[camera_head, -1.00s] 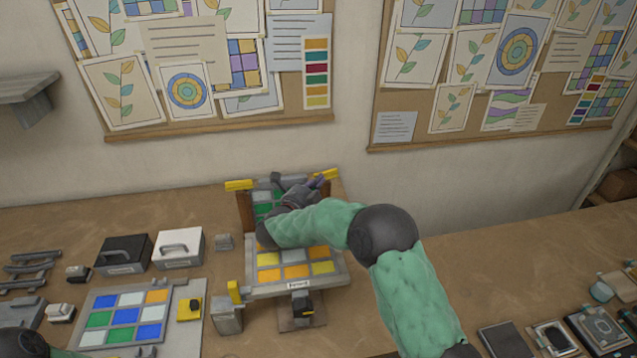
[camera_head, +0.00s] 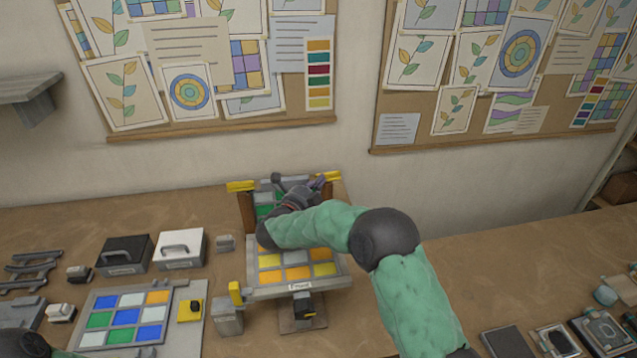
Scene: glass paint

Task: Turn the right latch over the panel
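A panel of coloured glass squares (camera_head: 296,257) sits in a grey frame on the table, with yellow and orange squares in front and green ones behind. A yellow latch (camera_head: 327,178) is at the frame's back right. Another yellow latch (camera_head: 240,186) is at the back left, and a third yellow piece (camera_head: 236,292) is at the front left. My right gripper (camera_head: 306,187) is over the back of the frame, close to the right latch. Its fingers are small and dark, so whether they touch the latch or are closed is unclear.
A second glass panel (camera_head: 124,318) lies at the left front. A black box (camera_head: 123,255) and a white box (camera_head: 181,249) with handles stand behind it. Dark flat cases (camera_head: 604,330) lie at the right front. The table right of the frame is mostly clear.

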